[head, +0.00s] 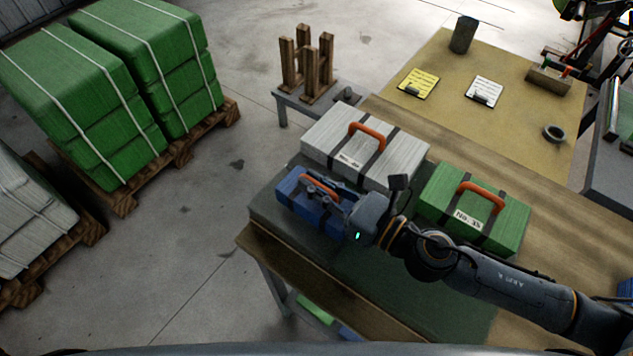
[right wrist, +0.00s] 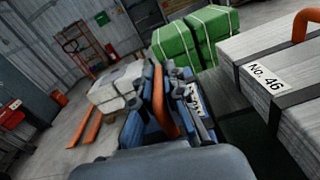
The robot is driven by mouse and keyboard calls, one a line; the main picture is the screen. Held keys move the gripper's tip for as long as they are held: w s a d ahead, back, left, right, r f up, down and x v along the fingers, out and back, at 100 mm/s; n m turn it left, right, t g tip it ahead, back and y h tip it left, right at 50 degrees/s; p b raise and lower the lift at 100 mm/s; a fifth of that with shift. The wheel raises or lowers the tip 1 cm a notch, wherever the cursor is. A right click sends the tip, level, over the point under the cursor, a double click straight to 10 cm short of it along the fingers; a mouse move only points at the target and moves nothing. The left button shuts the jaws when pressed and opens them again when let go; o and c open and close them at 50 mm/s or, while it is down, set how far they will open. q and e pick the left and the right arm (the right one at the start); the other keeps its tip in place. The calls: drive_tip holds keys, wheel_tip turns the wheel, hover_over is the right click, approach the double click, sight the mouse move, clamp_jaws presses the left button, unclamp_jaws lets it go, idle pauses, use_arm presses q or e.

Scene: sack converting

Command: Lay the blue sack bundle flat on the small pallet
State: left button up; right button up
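The blue sack bundle (head: 300,210) has dark straps and an orange handle, and sits at the left end of the work table. It also shows in the right wrist view (right wrist: 134,130), partly hidden by my gripper. My right gripper (head: 318,187) reaches it from the right, with its fingers close on both sides of the orange handle (right wrist: 166,108); they look shut on it. I cannot see a gap under the bundle. My left gripper is not in view.
A white bundle (head: 320,142) stands just behind the blue one, and a green bundle (head: 508,222) to the right. A low grey stand (head: 290,101) holds wooden posts (head: 309,62). Large green stacks (head: 75,105) on wooden pallets (head: 122,203) stand at left. Floor between is clear.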

drive_tip(key=o, duration=0.4)
drive_tip(key=shift+o, duration=0.2)
drive_tip(key=shift+r, duration=0.15)
drive_tip(key=shift+s+d+f, duration=0.15)
drive_tip(key=shift+d+f, duration=0.05)
drive_tip(key=shift+d, duration=0.05)
drive_tip(key=b+v, duration=0.2)
drive_tip(key=v, duration=0.1)
drive_tip(key=b+v, duration=0.2)
drive_tip(key=v, duration=0.1)
drive_tip(key=b+v, duration=0.2)
drive_tip(key=shift+s+d+f+b, duration=0.25)
drive_tip(key=shift+s+b, duration=0.1)
drive_tip(key=shift+d+r+p, duration=0.1)
drive_tip(key=shift+r+p, duration=0.25)
drive_tip(key=shift+r, duration=0.1)
drive_tip(key=shift+v, duration=1.2)
